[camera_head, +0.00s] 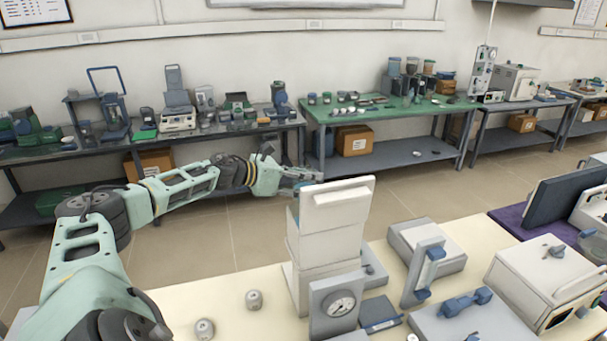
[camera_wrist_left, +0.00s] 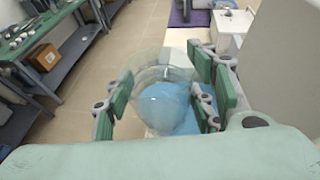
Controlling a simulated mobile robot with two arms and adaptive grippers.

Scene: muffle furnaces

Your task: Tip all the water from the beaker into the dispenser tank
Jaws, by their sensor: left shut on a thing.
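My left gripper (camera_head: 302,182) is shut on a clear glass beaker (camera_wrist_left: 150,85), with green finger pads on either side of it in the left wrist view (camera_wrist_left: 163,105). Blue water (camera_wrist_left: 168,108) shows inside the beaker. The beaker looks tilted, but the exact angle is hard to tell. In the head view the gripper is at the upper left of a tall white unit (camera_head: 322,245) with a raised white panel, which may be the dispenser. Its tank opening is hidden, and I cannot tell whether water is flowing. My right gripper is not in view.
The cream bench (camera_head: 225,290) holds a dial gauge (camera_head: 338,308), small metal weights (camera_head: 254,299), a grey-white device (camera_head: 428,250) and a white furnace-like box (camera_head: 550,280). Side tables with lab equipment, including a green-topped one (camera_head: 385,112), stand along the wall. Open floor lies between.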

